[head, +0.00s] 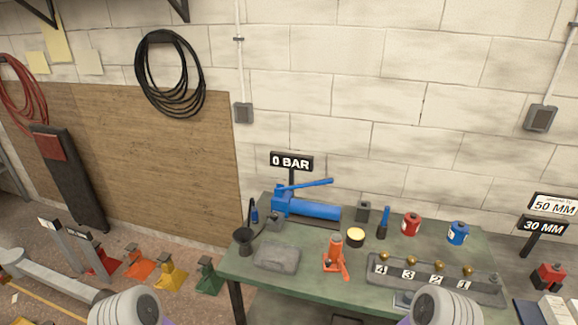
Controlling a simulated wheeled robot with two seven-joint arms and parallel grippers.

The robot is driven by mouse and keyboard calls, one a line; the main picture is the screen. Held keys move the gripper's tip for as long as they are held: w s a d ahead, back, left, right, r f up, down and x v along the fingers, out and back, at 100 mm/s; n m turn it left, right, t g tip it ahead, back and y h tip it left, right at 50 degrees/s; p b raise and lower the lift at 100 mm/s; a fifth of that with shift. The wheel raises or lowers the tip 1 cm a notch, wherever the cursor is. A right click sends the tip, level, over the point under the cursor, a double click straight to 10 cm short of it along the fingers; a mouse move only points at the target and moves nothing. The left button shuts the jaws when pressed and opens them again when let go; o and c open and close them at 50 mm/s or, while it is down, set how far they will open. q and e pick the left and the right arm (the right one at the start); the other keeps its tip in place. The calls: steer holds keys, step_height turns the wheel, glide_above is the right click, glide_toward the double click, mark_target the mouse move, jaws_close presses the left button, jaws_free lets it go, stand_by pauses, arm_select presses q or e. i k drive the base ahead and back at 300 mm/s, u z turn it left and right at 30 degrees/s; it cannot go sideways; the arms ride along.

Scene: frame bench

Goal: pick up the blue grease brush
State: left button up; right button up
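A slim upright blue object with a dark lower part (384,222), which looks like the blue grease brush, stands on the green bench, between a small grey block and a red can. A second small blue item with a dark thin top (254,213) stands at the bench's left back; I cannot tell exactly what it is. Rounded grey-white parts of my two arms show at the bottom edge, left and right, in front of the bench. Neither of my grippers shows in the head view.
The green bench (300,285) holds a blue hand pump (312,209), a dark funnel (243,242), a grey slab (277,259), an orange jack (335,257), a yellow-topped tin (355,237), a red can (411,224), a blue can (458,233) and a numbered rack (430,284).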

mark_target(388, 208)
steer(key=k, duration=0.65)
steer(key=z, duration=0.9)
steer(key=i, duration=1.35)
steer(key=u, duration=2.05)
